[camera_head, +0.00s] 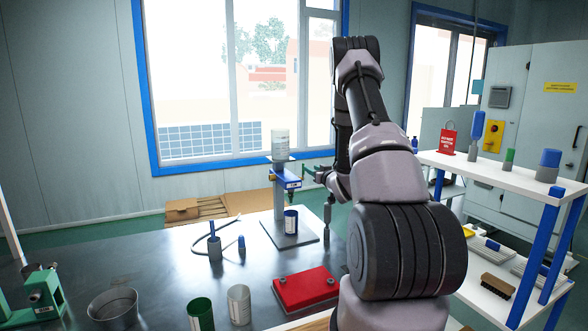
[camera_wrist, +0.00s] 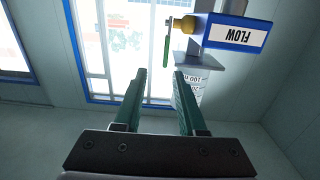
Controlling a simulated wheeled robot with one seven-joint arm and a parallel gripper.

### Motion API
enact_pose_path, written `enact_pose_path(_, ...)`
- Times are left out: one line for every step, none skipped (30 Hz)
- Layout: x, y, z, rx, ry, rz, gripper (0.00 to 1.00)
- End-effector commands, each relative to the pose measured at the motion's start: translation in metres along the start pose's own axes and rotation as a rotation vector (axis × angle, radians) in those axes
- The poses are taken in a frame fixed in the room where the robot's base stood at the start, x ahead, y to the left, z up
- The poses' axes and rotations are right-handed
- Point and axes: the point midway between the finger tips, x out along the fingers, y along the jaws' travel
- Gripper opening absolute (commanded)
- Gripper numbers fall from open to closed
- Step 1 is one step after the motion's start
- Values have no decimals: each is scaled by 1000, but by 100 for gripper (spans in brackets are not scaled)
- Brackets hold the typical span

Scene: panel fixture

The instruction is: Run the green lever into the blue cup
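The dispenser (camera_head: 287,180) stands on the table with a clear bottle (camera_head: 280,143) on top; its blue FLOW box also shows upside down in the wrist view (camera_wrist: 237,33). The green lever (camera_wrist: 166,50) hangs from a brass fitting beside that box. The blue cup (camera_head: 291,222), with a white label, stands upright on the dispenser's base plate; the wrist view does not show it. My gripper (camera_wrist: 159,73) is open, with two green fingers apart and nothing between them. In the wrist picture the lever appears beyond the fingertips, between them and toward the right one, not touching.
A red block (camera_head: 305,288), a green cup (camera_head: 200,315), a grey cup (camera_head: 239,306) and a metal bucket (camera_head: 114,309) stand at the table's front. A white shelf (camera_head: 490,175) is at the right.

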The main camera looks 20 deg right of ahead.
Motion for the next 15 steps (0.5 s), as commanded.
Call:
enact_pose_path(-1,1,9,-4,7,-11,40)
enact_pose_path(-1,0,11,-6,12,-17,40)
enact_pose_path(-1,0,14,-7,16,-22,40)
enact_pose_path(0,-1,14,-8,19,-26,40)
enact_pose_path(1,-1,15,-9,21,-28,40)
enact_pose_path(4,-1,14,-10,23,-29,40)
enact_pose_path(7,-2,14,-10,23,-29,40)
enact_pose_path(11,-2,14,-10,23,-30,40)
enact_pose_path(17,-3,14,-10,23,-31,40)
enact_pose_path(22,-4,14,-11,24,-32,40)
enact_pose_path(27,-4,14,-11,22,-31,40)
enact_pose_path(35,-4,14,-12,23,-31,40)
enact_pose_path(41,-4,14,-12,23,-31,40)
enact_pose_path(48,-4,13,-12,23,-31,40)
enact_pose_path(55,-5,13,-12,23,-31,40)
